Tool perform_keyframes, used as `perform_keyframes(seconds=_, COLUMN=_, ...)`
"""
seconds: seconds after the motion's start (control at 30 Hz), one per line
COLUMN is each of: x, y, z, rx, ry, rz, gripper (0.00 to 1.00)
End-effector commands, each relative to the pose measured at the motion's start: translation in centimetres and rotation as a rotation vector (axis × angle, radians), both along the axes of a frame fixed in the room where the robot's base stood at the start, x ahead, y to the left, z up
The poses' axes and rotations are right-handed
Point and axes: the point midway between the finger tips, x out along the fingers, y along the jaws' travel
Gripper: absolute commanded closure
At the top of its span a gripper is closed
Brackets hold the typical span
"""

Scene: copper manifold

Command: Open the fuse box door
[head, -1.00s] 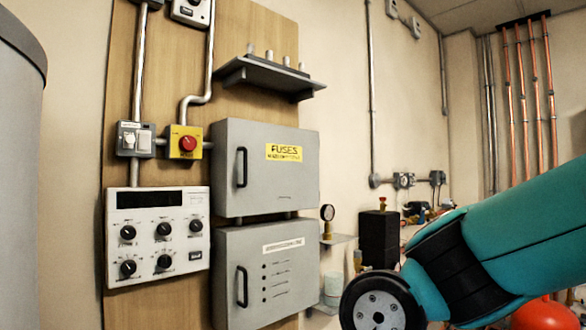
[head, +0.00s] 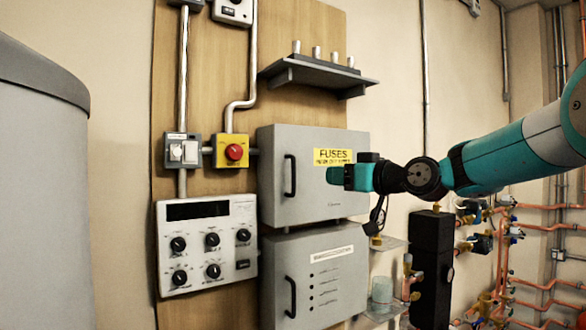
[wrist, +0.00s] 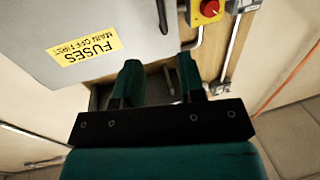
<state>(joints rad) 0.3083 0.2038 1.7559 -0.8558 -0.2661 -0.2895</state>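The fuse box (head: 310,205) is a grey wall cabinet with a yellow FUSES label (head: 333,157). Its door is shut. A black vertical bar handle (head: 290,176) is on the door's left side. In the wrist view the door (wrist: 70,20) fills the upper left, with the label (wrist: 85,45) tilted and the handle (wrist: 162,15) near the top. My gripper (head: 336,175) is in front of the door's right part, apart from the handle. In the wrist view its two teal fingers (wrist: 160,75) stand apart with nothing between them.
A second grey cabinet (head: 320,285) with its own handle is directly below. A red button on a yellow box (head: 233,152) and a white dial panel (head: 207,245) are at left. A small shelf (head: 315,75) juts out above. A black block (head: 432,265) stands at right.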

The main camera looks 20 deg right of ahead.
Motion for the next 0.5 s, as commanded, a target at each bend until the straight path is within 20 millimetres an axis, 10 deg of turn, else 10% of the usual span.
perform_keyframes(seconds=0.5, x=10.0, y=6.0, z=0.4, rx=0.000, ry=0.004, rz=0.006, gripper=0.63)
